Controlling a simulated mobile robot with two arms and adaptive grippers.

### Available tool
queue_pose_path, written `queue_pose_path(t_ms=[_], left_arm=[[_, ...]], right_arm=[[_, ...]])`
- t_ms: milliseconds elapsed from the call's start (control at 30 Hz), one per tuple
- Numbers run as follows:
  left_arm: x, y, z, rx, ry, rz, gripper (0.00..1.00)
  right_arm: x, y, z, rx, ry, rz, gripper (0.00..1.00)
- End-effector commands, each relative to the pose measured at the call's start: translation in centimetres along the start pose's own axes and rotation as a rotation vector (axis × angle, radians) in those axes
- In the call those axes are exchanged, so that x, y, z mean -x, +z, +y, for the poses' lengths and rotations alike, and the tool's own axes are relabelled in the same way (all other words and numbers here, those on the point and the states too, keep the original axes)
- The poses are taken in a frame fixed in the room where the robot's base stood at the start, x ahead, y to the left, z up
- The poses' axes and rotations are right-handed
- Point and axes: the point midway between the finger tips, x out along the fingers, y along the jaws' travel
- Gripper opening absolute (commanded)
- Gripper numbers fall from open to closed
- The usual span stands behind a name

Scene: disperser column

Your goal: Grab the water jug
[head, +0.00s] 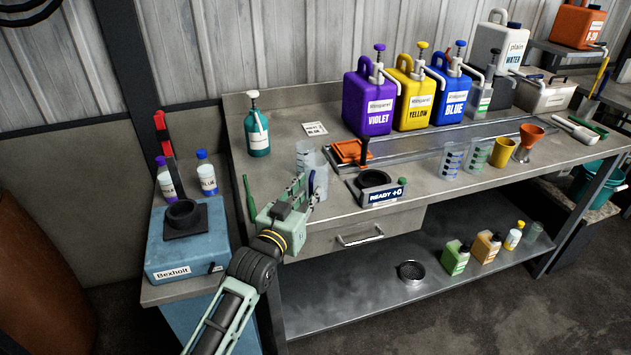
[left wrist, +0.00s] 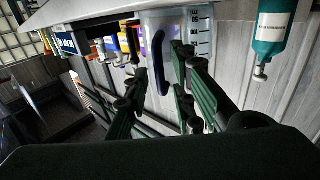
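A clear jug (head: 320,168) with a dark blue handle stands near the front left of the bench. It also shows in the left wrist view (left wrist: 203,30), its blue handle (left wrist: 158,72) facing me. My left gripper (head: 303,190) is at the jug's handle side. In the left wrist view its fingers (left wrist: 165,95) are spread, with the handle in the gap between them; contact is not clear. A large white canister marked "plain WATER" (head: 499,48) stands far off at the back right. My right gripper is not in view.
A clear graduated beaker (head: 303,152) stands just behind the jug. A teal pump bottle (head: 257,132) is to the left. Violet (head: 368,103), yellow and blue canisters line the back.

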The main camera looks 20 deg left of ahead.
Motion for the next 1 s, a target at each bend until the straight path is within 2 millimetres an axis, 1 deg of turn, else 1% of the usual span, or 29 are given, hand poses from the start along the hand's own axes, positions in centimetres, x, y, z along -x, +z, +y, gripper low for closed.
queue_pose_path(t_ms=[33, 200, 233, 1000], left_arm=[[0.01, 0.01, 0.01, 0.000, 0.000, 0.000, 0.16], [0.02, 0.01, 0.00, 0.000, 0.000, 0.000, 0.01], [0.02, 0.01, 0.00, 0.000, 0.000, 0.000, 0.00], [0.00, -0.46, -0.01, -0.001, 0.000, 0.004, 0.00]], right_arm=[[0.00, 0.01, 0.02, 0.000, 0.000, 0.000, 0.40], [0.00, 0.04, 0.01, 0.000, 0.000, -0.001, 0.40], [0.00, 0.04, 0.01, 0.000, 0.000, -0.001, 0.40], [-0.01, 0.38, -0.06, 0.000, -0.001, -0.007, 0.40]])
